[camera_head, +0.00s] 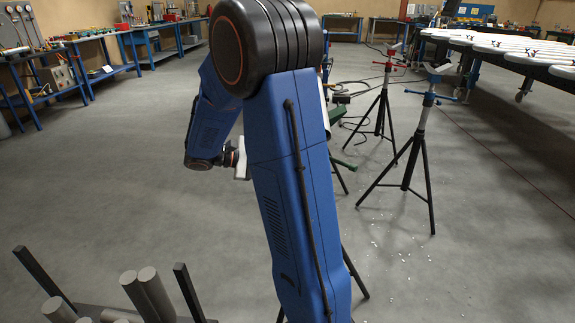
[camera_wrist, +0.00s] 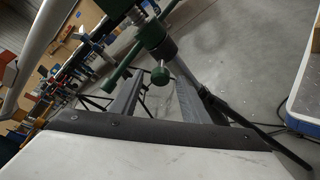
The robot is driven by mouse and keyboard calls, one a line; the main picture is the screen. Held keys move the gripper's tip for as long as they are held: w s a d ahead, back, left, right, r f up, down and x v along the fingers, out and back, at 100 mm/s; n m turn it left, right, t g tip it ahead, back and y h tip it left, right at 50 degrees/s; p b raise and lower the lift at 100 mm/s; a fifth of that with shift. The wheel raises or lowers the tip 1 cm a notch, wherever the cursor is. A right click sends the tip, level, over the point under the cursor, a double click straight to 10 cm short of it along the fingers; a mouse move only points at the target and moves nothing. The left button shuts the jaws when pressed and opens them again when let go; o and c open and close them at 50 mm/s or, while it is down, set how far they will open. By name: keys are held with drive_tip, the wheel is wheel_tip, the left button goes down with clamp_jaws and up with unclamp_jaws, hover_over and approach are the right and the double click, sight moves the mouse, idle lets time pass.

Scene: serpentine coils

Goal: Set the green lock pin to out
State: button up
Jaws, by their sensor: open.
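In the wrist view a green stand (camera_wrist: 150,32) with a dark post crosses the upper middle, tilted in the picture. A round green knob (camera_wrist: 160,76), apparently the lock pin's head, sticks out from it toward my camera. Whether the pin is in or out I cannot tell. My gripper (camera_wrist: 157,92) is open, its two grey fingers pointing at the stand, with the knob between their tips in the picture; I see no contact. In the head view my blue arm hides most of the stand; a green part (camera_head: 343,163) shows to its right. The fingers are hidden there.
Tripods with a red top (camera_head: 388,66) and a blue top (camera_head: 436,72) stand to the right. A long table with white coils (camera_head: 500,45) is at the far right. Workbenches (camera_head: 70,60) line the left wall. A rack with grey cylinders (camera_head: 150,285) is at the lower left.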

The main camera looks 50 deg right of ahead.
drive_tip(key=v, duration=1.5)
drive_tip(key=shift+f, duration=0.1)
drive_tip(key=s+a+f+t+y, duration=0.1)
drive_tip(key=s+a+t+y, duration=0.3)
drive_tip(key=s, duration=0.4)
drive_tip(key=s+a+f+m+t+y, duration=0.1)
drive_tip(key=s+a+t+y, duration=0.3)
drive_tip(key=s+a, duration=0.2)
drive_tip(key=s+a+f+m+t+y, duration=0.1)
drive_tip(key=s+a+t+y, duration=0.3)
drive_tip(key=s, duration=0.5)
drive_tip(key=shift+s+a+f+t, duration=0.35)
drive_tip(key=shift+a+t, duration=0.05)
drive_tip(key=shift+a, duration=0.3)
idle(0.5)
